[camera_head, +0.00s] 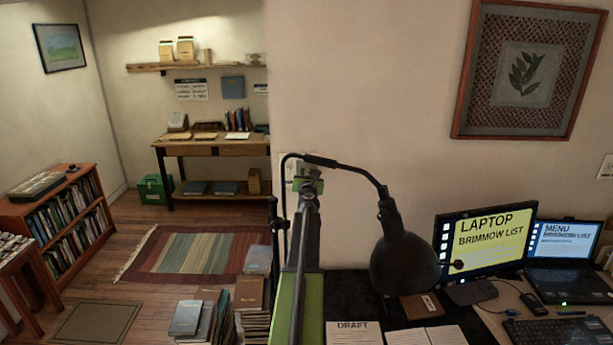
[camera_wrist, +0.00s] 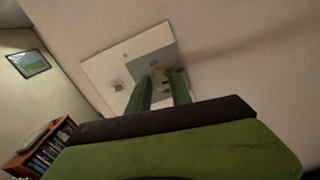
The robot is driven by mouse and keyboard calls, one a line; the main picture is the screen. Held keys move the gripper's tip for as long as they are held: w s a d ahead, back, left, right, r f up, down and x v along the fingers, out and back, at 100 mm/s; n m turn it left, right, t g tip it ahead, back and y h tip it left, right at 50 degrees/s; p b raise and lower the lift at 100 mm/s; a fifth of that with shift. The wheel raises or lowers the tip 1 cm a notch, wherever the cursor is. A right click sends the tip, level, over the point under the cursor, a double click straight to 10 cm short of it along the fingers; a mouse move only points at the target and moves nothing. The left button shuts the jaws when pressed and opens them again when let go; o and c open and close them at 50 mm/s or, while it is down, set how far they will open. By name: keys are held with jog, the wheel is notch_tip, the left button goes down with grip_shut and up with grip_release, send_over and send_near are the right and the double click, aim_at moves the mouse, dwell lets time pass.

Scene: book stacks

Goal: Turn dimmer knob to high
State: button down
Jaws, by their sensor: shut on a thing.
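The dimmer's white wall plate (camera_wrist: 104,68) with a grey panel is on the wall in the wrist view, and appears tilted there. My gripper (camera_wrist: 162,76) reaches up to the grey panel with its two green fingers, shut on the small dimmer knob (camera_wrist: 161,71). The fingers hide most of the knob, so its setting cannot be read. In the head view my gripper (camera_head: 309,180) is at the wall, and the plate (camera_head: 289,168) shows only partly behind it.
A black desk lamp (camera_head: 404,258) arches close to the right of my arm. A monitor (camera_head: 484,243) and laptop (camera_head: 563,253) stand on the desk. Book piles (camera_head: 251,293) are left of my arm. A striped rug (camera_head: 190,252) lies on the floor.

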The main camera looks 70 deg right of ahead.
jog(key=m, duration=0.4)
jog(key=shift+s+d+m, duration=0.15)
jog(key=shift+m, duration=0.15)
jog(key=m, duration=0.3)
jog(key=shift+m, duration=0.3)
jog(key=m, duration=0.4)
jog(key=shift+f, duration=0.1)
jog(key=shift+m, duration=1.9)
jog(key=c, duration=1.1)
grip_release()
jog(key=shift+f, duration=0.1)
jog(key=shift+c, duration=0.2)
